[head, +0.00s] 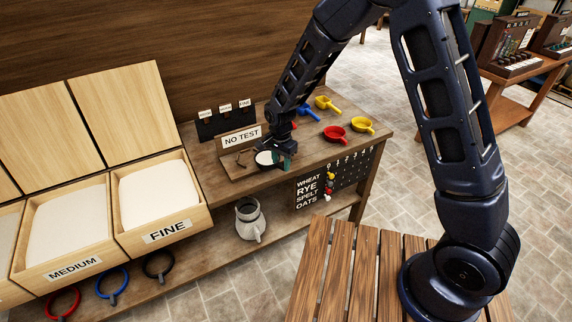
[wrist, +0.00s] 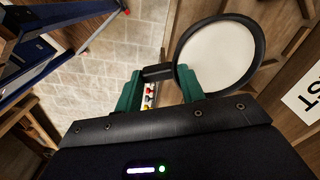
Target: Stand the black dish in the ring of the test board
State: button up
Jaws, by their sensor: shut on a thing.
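The black dish (head: 266,158) is filled level with white flour, and its round black rim fills the upper right of the wrist view (wrist: 217,57). My gripper (head: 287,150) is shut on the dish's short black handle, which lies between the green fingers in the wrist view (wrist: 158,74). The dish looks about level. The wooden test board (head: 232,170), below the NO TEST sign, is beside and partly behind the dish. A small dark fitting (head: 241,159) shows on the board; I cannot make out the ring clearly. I cannot tell whether the dish touches the board.
The NO TEST sign (head: 242,137) and a dark tag rack (head: 225,120) stand behind. The FINE bin (head: 160,200) is at left. A jug (head: 249,220) stands on the lower shelf.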

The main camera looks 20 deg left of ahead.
aim_at(262, 157)
jog(key=shift+w+a+f, duration=0.15)
jog(key=shift+w+a, duration=0.45)
jog(key=shift+a, duration=0.85)
jog(key=shift+w+a+f, duration=0.15)
jog(key=shift+w+a, duration=0.45)
jog(key=shift+a, duration=0.85)
jog(key=shift+w+a+f, duration=0.15)
jog(key=shift+w+a, duration=0.45)
jog(key=shift+a, duration=0.85)
jog(key=shift+f, duration=0.85)
jog(key=o, duration=1.2)
